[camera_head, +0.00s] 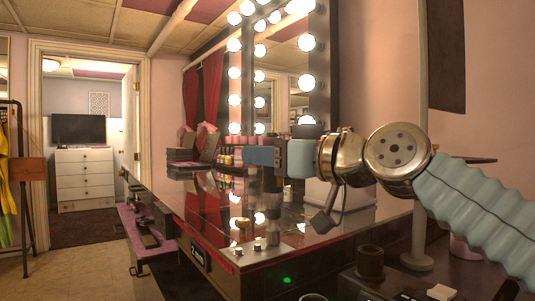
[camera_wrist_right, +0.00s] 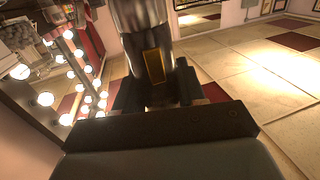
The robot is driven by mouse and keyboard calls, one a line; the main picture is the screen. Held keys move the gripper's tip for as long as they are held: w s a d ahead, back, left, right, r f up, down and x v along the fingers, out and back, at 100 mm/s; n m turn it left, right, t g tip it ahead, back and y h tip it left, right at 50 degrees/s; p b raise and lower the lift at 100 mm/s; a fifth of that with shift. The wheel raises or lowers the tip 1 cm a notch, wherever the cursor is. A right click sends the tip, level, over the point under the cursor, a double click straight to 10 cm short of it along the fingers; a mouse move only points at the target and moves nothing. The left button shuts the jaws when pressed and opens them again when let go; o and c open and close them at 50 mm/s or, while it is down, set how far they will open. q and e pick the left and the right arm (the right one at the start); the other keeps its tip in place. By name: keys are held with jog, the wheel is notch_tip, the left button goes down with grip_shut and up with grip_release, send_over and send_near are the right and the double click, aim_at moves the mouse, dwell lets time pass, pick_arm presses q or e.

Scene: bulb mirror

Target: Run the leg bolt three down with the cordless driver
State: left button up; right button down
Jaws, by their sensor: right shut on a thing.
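My right gripper (camera_head: 276,160) is shut on the cordless driver (camera_head: 262,155) above the near corner of the glossy table. The driver's blue-grey body points left and its darker lower part hangs down toward the table. In the right wrist view the driver (camera_wrist_right: 145,35) is a metallic cylinder with a yellow patch, between the dark fingers (camera_wrist_right: 158,92). A pale metal plate (camera_head: 268,257) lies at the table's corner, with small bolt heads (camera_head: 257,246) and a brass-coloured knob (camera_head: 241,224) near it. I cannot tell which is bolt three. My left gripper is not in view.
The dark glossy table (camera_head: 185,195) runs back toward boxes and bottles (camera_head: 232,157). A mirror edged with lit bulbs (camera_head: 308,82) stands behind. A dark cylindrical cup (camera_head: 370,262) and a post (camera_head: 418,240) stand at front right. The floor (camera_head: 75,255) at left is open.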

jog(key=shift+r, duration=0.5)
jog(key=shift+r+p, duration=0.3)
jog(key=shift+p, duration=0.2)
